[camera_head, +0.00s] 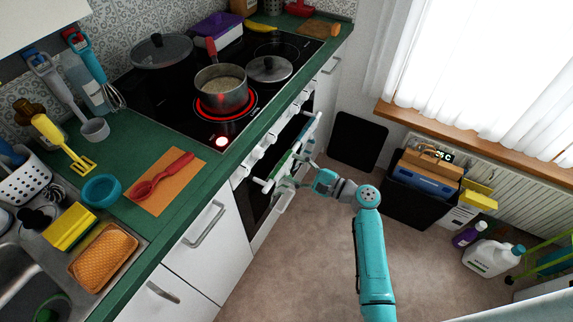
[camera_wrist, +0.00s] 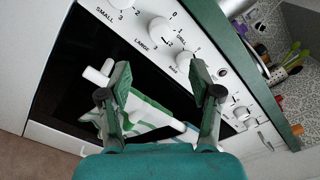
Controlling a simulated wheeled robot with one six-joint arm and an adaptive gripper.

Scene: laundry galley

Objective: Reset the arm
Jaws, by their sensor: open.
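My teal arm (camera_head: 371,240) reaches toward the oven front in the head view. My gripper (camera_head: 287,180) is close to the oven's white handle and the towel. In the wrist view my gripper (camera_wrist: 160,80) has its two dark green fingers spread apart, with nothing held between them. A white towel with green stripes (camera_wrist: 145,112) hangs by the white oven handle (camera_wrist: 97,76), behind and below the fingers. I cannot tell whether the fingers touch the handle or towel. The dark oven door (camera_wrist: 70,60) and white knobs (camera_wrist: 160,29) lie beyond.
A pot (camera_head: 222,92) sits on a glowing red burner (camera_head: 224,106). The green counter (camera_head: 190,140) edge runs beside the arm. A black bin (camera_head: 415,205) with boxes stands to the right, near bottles (camera_head: 490,258). The floor (camera_head: 300,260) between is clear.

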